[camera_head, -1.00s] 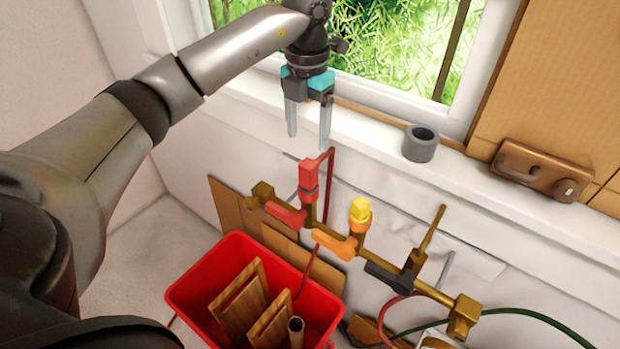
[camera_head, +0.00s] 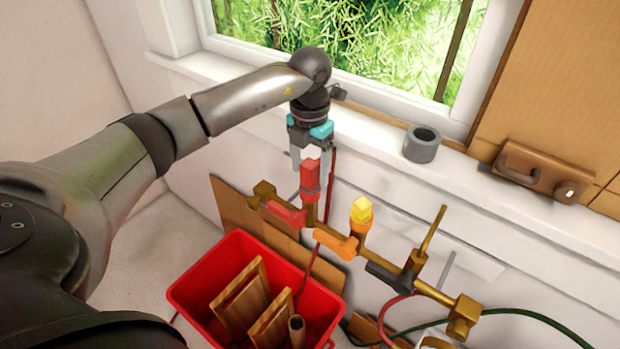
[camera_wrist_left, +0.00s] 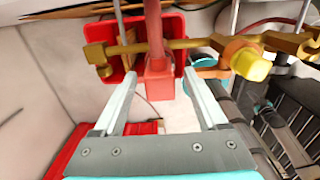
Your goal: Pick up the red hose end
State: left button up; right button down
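The red hose end (camera_head: 311,178) stands upright on the brass manifold (camera_head: 336,243), above the red valve handle (camera_head: 287,213). A thin red hose (camera_head: 331,190) hangs beside it. My left gripper (camera_head: 312,162) points down from above, with its fingers at the upper part of the hose end. In the left wrist view, the hose end (camera_wrist_left: 159,82) lies between the two spread fingers of the left gripper (camera_wrist_left: 160,80), with gaps on both sides. The gripper is open. My right gripper is not in view.
A yellow-topped fitting (camera_head: 361,212) stands on the manifold to the right. A red bin (camera_head: 190,290) with wooden frames sits below. A grey ring (camera_head: 421,143) rests on the window sill (camera_head: 375,133) behind. A green hose (camera_head: 540,316) runs off at the right.

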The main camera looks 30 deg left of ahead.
pick_arm(q)
grip_shut()
dwell(0.4)
